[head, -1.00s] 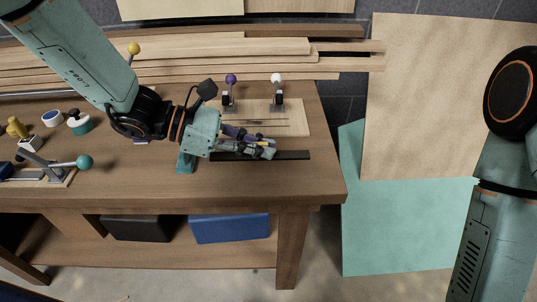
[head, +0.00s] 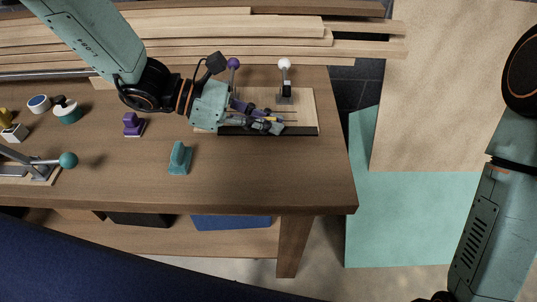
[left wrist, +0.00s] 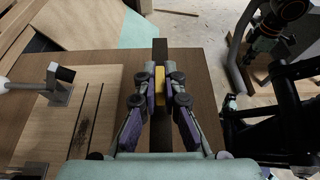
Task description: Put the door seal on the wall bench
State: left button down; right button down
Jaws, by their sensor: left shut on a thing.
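The door seal appears to be a long dark strip (head: 306,132). It lies along the front edge of a pale board on the wooden workbench (head: 250,180), partly overlapping the board. My left gripper (head: 278,124) is shut on its middle. In the left wrist view, the strip (left wrist: 160,52) runs past the fingertips (left wrist: 160,82), with a small yellow piece between them. I cannot tell whether the strip touches the board, or whether this workbench is the wall bench. Part of my right arm, seemingly its gripper (left wrist: 262,46), shows in the left wrist view; its fingers are unclear.
The pale board (head: 307,105) carries white-knobbed (head: 285,64) and purple-knobbed (head: 234,63) levers. A teal block (head: 180,158) and a purple one (head: 134,124) stand left of the gripper. Planks (head: 200,40) lie behind. A navy surface (head: 100,265) crosses the lower left. The front right bench top is clear.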

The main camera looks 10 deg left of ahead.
pick_arm(q)
send_over(268, 164)
jog(key=f, duration=0.4)
jog(key=shift+s+d+f, duration=0.15)
jog(key=shift+s+d, duration=0.05)
jog(key=shift+d, duration=0.15)
jog(key=f, duration=0.2)
jog(key=f+b, duration=0.1)
jog(key=f, duration=0.1)
jog(key=shift+w+a, duration=0.25)
jog(key=shift+a, duration=0.15)
jog(key=shift+d+f, duration=0.1)
jog(key=shift+f, duration=0.2)
jog(key=shift+s+d, duration=0.15)
jog(key=shift+d, duration=0.05)
jog(key=shift+a+f, duration=0.1)
jog(key=shift+a, duration=0.05)
jog(key=c, duration=1.9)
grip_release()
jog(key=shift+a+f, duration=0.1)
jog(key=shift+f, duration=0.05)
jog(key=o, duration=0.4)
jog(key=shift+o, duration=0.2)
pick_arm(e)
jog(key=shift+s+d+f, duration=0.2)
jog(key=shift+s+f, duration=0.15)
jog(key=shift+f, duration=0.3)
jog(key=shift+a, duration=0.1)
